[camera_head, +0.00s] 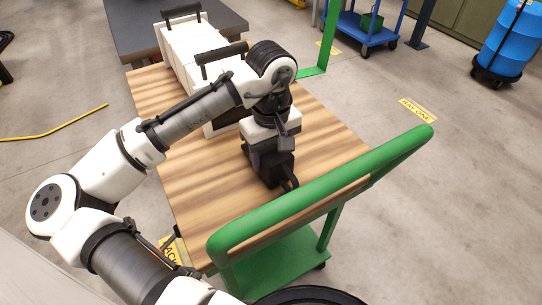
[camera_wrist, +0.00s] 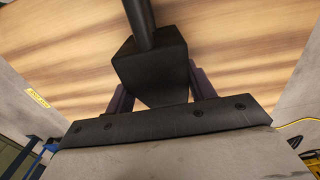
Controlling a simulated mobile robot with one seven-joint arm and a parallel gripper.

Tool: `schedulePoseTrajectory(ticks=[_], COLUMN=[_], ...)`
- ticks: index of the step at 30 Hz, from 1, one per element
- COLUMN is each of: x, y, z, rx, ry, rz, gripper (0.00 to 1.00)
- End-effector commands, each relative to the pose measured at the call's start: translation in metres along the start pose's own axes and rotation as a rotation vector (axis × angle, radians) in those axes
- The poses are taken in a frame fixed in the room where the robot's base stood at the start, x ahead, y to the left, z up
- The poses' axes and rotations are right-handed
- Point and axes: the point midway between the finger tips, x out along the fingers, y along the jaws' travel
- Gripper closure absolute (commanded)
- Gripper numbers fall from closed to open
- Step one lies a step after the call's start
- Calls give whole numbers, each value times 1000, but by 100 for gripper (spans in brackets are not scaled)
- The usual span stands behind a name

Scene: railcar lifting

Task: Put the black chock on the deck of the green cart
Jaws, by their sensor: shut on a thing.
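The green cart (camera_head: 330,190) has a wooden deck (camera_head: 180,150) and a green push rail at its front right. My gripper (camera_head: 270,165) points down over the right-hand part of the deck, inside the rail. It is shut on the black chock (camera_head: 288,181), which is partly hidden by the gripper in the head view. In the wrist view, the dark purple fingers of my gripper (camera_wrist: 162,92) stand on both sides of the chock (camera_wrist: 150,60). A black rod extends from the chock to the top edge. Wood lies behind it; I cannot tell whether the chock touches the deck.
White cases (camera_head: 187,48) with black handles stand at the deck's far end, partly behind my arm. A dark-topped table (camera_head: 140,25) stands beyond. A blue cart (camera_head: 365,30) and a blue drum (camera_head: 505,45) are at the back. Bare deck lies left of my gripper.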

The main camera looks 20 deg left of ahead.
Motion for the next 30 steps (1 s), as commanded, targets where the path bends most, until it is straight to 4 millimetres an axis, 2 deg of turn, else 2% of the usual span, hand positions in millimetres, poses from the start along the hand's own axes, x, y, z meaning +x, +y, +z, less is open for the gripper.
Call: schedulePoseTrajectory(ticks=[3,16,17,18,21,30], x=[9,14,14,14,14,12], y=[0,0,0,0,0,0], z=[0,0,0,0,0,0], rx=[0,1,1,1,1,0], ry=[2,0,0,0,0,1], rz=[1,2,1,1,1,0], gripper=[87,87,42,36,24,24])
